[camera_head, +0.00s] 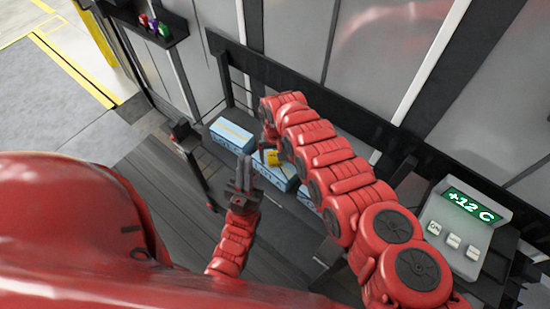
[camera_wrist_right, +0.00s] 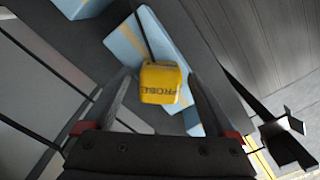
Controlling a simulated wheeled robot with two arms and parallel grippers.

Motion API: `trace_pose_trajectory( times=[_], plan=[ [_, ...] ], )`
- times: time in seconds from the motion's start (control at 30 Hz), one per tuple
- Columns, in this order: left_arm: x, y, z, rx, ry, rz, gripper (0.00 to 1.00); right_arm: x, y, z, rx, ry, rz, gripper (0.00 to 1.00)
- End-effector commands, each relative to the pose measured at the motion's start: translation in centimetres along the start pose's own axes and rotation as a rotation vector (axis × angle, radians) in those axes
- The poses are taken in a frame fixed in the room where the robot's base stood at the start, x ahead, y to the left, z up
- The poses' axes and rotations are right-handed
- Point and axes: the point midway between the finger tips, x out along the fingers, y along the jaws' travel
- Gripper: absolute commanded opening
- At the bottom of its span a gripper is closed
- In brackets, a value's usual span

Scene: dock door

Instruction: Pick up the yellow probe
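The yellow probe (camera_head: 272,158) is a small block among the blue boxes in the head view, just below the end of my right arm. In the right wrist view the probe (camera_wrist_right: 160,82) shows dark lettering reading "PROBE". My right gripper (camera_wrist_right: 160,78) is open, with one finger on each side of the probe in that view; I see no clear contact. In the head view the right fingers are mostly hidden by the arm. My left gripper (camera_head: 244,174) points up, left of the probe, with its two fingers slightly apart and nothing between them.
Light blue boxes with yellow bands (camera_head: 231,136) lie around the probe. A dark rail (camera_head: 310,88) runs behind them. A display unit reading +12 C (camera_head: 465,225) stands at the right. A small shelf with coloured items (camera_head: 153,27) is at the upper left.

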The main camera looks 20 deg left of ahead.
Motion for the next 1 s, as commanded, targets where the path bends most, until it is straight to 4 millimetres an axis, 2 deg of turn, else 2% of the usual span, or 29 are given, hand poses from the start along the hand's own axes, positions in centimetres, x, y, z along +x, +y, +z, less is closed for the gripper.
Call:
trace_pose_trajectory(
  times=[0.03,0.07,0.47,0.77,0.93,1.0],
  plan=[
    [0.0,0.0,0.0,0.0,0.0,0.0,0.0,0.0,0.0,0.0,0.0,0.0,0.0,0.8],
    [0.0,0.0,0.0,0.0,0.0,0.0,0.0,0.0,0.0,0.0,0.0,0.0,0.0,0.74],
    [0.0,0.0,0.0,0.0,0.0,0.0,0.0,0.0,0.0,0.0,0.0,0.0,0.0,0.02],
    [0.2,0.0,0.0,0.0,0.0,0.0,0.0,-0.2,0.0,0.0,0.0,0.0,0.0,0.0],
    [1.3,-0.1,-0.2,0.0,0.0,0.0,0.0,-1.4,0.0,0.0,0.0,0.0,-0.001,0.0],
    [2.2,-0.1,-0.4,0.0,0.0,0.0,0.0,-2.5,0.0,0.0,0.0,0.0,-0.001,0.0]
  ],
)
